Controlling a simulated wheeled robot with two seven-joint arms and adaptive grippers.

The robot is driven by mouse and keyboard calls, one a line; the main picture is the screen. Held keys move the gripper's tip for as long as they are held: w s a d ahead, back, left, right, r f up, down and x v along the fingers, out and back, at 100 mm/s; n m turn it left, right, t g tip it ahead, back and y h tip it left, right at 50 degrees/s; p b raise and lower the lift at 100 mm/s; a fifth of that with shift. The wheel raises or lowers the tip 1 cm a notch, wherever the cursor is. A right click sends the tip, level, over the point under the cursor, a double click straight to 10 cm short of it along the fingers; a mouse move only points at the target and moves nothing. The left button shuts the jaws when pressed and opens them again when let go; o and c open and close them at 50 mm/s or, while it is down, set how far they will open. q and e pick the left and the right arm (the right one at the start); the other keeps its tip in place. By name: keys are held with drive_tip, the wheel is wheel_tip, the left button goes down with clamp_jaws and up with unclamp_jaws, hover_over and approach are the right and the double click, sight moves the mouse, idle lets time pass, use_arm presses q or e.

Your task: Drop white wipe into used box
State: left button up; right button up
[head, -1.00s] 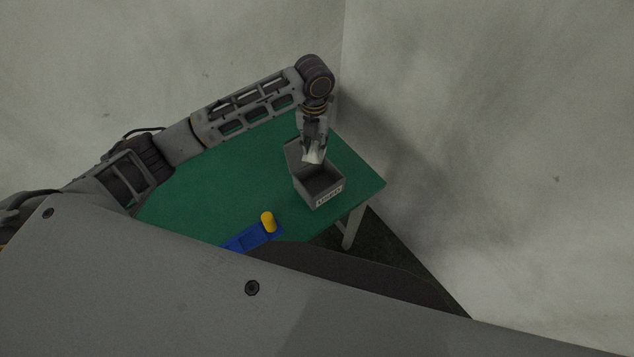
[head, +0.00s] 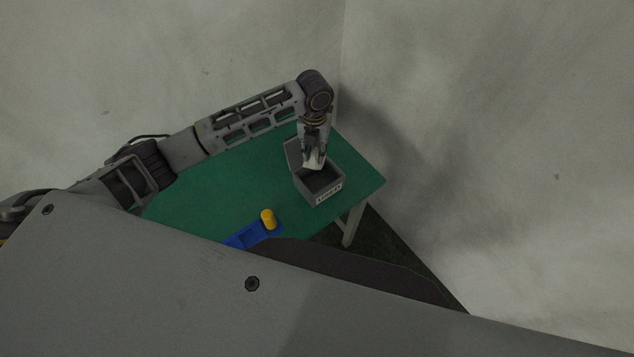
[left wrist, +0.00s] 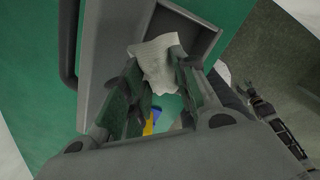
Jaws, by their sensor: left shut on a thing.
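The white wipe (head: 314,160) hangs crumpled from my left gripper (head: 313,155), which is shut on it. In the left wrist view the wipe (left wrist: 158,62) sits between the fingertips of the gripper (left wrist: 160,75). The used box (head: 329,190) is a grey open box with a raised lid at its back left and a label on its front. The gripper holds the wipe over the back part of the box opening. The box (left wrist: 215,45) also shows behind the wipe in the left wrist view. The label is too small to read surely.
The box stands on a green table (head: 200,200) near its right corner. A yellow cylinder (head: 268,217) stands at the end of a blue tray (head: 250,236) at the table's front. Walls rise behind and to the right. The table's left part is clear.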

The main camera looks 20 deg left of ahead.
use_arm(q)
drive_tip(key=shift+f, duration=0.75)
drive_tip(key=o, duration=1)
wheel_tip(320, 180, up, 12)
drive_tip(key=shift+s+d+f, duration=0.1)
idle(1.0)
